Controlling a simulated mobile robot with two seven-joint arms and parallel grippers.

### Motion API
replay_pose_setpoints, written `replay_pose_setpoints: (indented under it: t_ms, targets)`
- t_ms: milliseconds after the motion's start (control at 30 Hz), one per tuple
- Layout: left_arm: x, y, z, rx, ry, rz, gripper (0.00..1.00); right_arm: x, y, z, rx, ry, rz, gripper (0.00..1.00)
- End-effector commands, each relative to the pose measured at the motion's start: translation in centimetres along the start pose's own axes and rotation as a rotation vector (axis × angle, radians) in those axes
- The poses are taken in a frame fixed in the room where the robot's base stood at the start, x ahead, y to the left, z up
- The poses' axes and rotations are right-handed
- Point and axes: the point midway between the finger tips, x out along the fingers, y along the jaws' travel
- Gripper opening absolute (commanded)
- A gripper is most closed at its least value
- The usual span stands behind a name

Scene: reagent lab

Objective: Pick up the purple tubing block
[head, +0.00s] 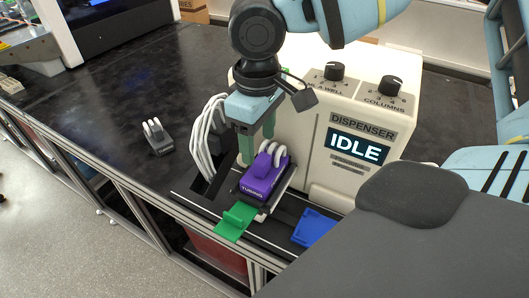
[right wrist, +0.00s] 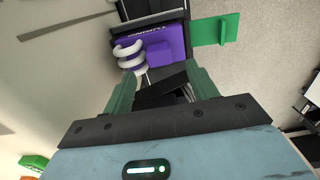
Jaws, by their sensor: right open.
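The purple tubing block (head: 262,183), with white tube loops and a "TUBING" label, sits in a dark holder at the front of the dispenser (head: 362,115). My right gripper (head: 257,146) points down with its green fingers apart, just behind and above the block in the head view. In the right wrist view, the purple block (right wrist: 165,54) lies just beyond the open fingertips (right wrist: 162,80), with nothing held between them. Whether a finger touches the block cannot be told. My left gripper is not in view.
A green tab (head: 236,221) sticks out in front of the block, and a blue piece (head: 313,229) lies to its right. White tubes (head: 208,132) hang left of my gripper. A dark grey tubing block (head: 157,137) stands on the black bench (head: 110,95), which has free room around it.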

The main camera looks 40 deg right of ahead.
Motion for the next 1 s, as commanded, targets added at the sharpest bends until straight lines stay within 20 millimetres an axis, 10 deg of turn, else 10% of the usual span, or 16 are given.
replay_pose_setpoints:
  t_ms: [833, 1000]
  targets:
    - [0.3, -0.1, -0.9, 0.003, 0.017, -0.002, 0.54, 5.3, -0.1, 0.7, 0.000, 0.002, 0.001, 0.58]
    - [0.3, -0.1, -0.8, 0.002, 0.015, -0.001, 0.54, 5.3, -0.1, 0.7, 0.000, 0.002, 0.001, 0.37]
